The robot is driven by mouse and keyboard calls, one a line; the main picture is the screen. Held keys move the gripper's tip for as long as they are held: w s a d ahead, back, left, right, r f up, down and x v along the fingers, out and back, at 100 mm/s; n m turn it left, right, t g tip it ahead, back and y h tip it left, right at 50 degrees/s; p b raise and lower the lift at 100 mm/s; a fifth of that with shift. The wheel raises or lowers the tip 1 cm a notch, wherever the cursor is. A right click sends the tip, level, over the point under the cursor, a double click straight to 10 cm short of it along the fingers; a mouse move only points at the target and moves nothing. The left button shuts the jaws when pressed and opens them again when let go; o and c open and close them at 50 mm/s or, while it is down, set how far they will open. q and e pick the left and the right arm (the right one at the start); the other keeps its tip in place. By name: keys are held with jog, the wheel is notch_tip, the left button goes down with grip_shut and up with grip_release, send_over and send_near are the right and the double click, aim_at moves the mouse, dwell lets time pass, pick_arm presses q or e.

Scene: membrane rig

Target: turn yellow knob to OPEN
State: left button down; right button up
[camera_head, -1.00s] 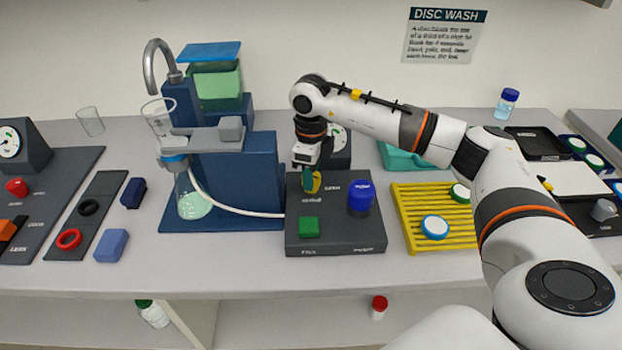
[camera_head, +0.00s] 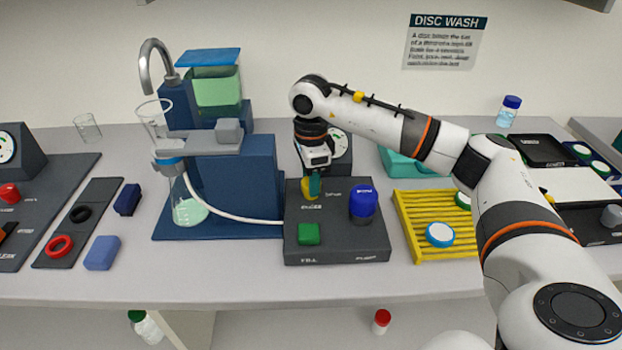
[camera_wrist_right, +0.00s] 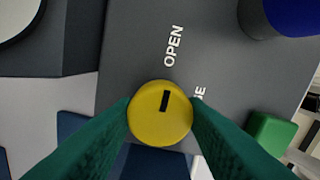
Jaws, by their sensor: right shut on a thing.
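The yellow knob (camera_head: 307,189) stands on the dark grey control panel (camera_head: 350,252), between the green fingers of my right gripper (camera_head: 312,186). In the right wrist view my right gripper (camera_wrist_right: 160,122) is shut on the round yellow knob (camera_wrist_right: 152,125), one finger on each side. The knob's black mark (camera_wrist_right: 165,100) points up and slightly right, toward the word OPEN (camera_wrist_right: 173,46). A second label (camera_wrist_right: 199,92) is partly hidden by the knob and finger. My left gripper is not in view.
A blue knob (camera_head: 363,199) and a green button (camera_head: 309,234) are close by on the same panel. The blue rig with a flask (camera_head: 189,212) stands left, its white tube reaching the panel. A yellow rack (camera_head: 415,226) stands right.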

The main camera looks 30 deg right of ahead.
jog(key=shift+r, duration=0.1)
jog(key=o, duration=1)
notch_tip(320, 180, up, 12)
jog(key=shift+f+b, duration=0.1)
jog(key=shift+b, duration=0.5)
